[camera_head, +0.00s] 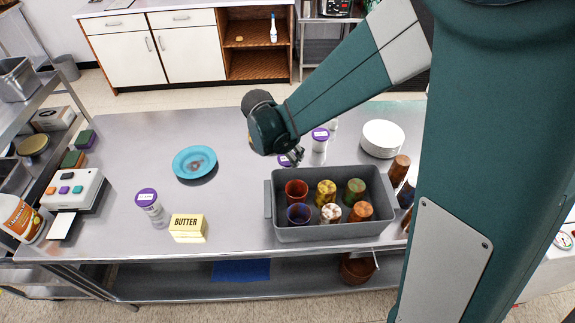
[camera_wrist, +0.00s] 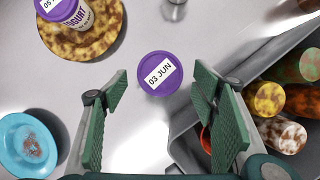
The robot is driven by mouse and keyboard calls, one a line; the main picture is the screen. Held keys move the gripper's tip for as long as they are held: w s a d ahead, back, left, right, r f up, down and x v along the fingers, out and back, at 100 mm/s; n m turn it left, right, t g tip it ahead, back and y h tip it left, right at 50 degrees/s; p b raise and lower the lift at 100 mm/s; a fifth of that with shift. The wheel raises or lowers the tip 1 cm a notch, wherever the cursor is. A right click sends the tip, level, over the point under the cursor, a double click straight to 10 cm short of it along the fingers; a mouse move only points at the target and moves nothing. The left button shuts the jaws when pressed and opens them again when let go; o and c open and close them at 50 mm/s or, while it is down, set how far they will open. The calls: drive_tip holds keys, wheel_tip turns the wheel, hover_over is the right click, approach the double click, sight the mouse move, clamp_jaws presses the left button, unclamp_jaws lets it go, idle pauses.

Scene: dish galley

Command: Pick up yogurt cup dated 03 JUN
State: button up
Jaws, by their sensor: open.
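The yogurt cup dated 03 JUN (camera_wrist: 160,74) shows in the wrist view as a round purple lid with a white label, seen from above. It stands ahead of my gripper (camera_wrist: 160,88), roughly centred between the two green finger pads. The pads are apart with nothing held. In the head view, my gripper (camera_head: 296,156) is low over the table beside the grey bin, next to a partly hidden purple-lidded cup (camera_head: 285,161); its label is too small to read there. Another purple-lidded yogurt cup (camera_wrist: 68,10), label starting 05, is on a mottled brown plate (camera_wrist: 98,42).
The grey bin (camera_head: 325,233) with several coloured cups is close on the right. Two more purple-lidded cups stand behind it (camera_head: 320,139) and at left (camera_head: 149,205). A blue plate (camera_head: 181,166), butter box (camera_head: 188,228) and white plates (camera_head: 382,138) are on the table.

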drive_tip(key=shift+x, duration=2.35)
drive_tip(key=c, duration=0.9)
